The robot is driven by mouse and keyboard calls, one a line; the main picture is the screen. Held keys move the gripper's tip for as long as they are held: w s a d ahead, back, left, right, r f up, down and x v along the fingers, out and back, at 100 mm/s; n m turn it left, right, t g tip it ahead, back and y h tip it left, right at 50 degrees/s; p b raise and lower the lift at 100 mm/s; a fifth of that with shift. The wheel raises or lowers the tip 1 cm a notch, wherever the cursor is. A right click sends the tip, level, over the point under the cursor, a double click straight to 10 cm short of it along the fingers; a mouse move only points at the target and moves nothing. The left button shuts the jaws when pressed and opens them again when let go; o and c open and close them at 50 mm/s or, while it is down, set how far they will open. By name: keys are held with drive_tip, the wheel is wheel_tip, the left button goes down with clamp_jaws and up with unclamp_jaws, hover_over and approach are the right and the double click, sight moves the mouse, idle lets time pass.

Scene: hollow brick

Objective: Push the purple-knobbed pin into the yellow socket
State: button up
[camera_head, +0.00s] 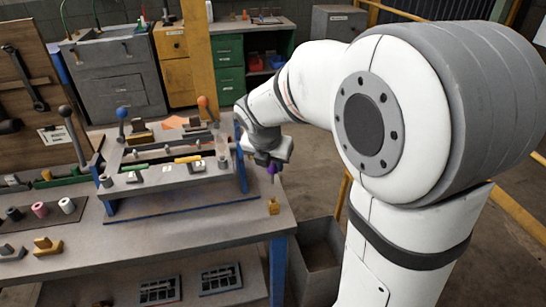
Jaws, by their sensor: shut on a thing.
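My gripper (268,163) is near the right end of the workbench, pointing down. It is shut on the purple-knobbed pin (271,171), whose purple knob shows just below the jaws. Below the pin, a small yellow socket (273,206) stands near the bench's right front corner. The pin's shaft is thin and hard to make out, and I cannot tell whether its lower end touches the socket.
The workbench (180,228) carries a blue-framed fixture (170,165) left of my gripper, with a blue-knobbed lever (122,113) and an orange-knobbed lever (203,101). Spools and a yellow block (47,246) lie at left. A grey bin (316,250) stands right of the bench.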

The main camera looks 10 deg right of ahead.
sight(271, 173)
drive_tip(key=shift+f+b, duration=2.6)
drive_tip(key=shift+f, duration=0.2)
drive_tip(key=shift+d+r, duration=0.1)
drive_tip(key=shift+r, duration=0.15)
drive_tip(key=shift+f+b, duration=1.5)
drive_tip(key=shift+f, duration=1.75)
drive_tip(key=o, duration=1)
drive_tip(key=shift+o, duration=0.2)
drive_tip(key=p+v, duration=0.1)
drive_tip(key=v, duration=0.7)
drive_tip(key=shift+d, duration=0.1)
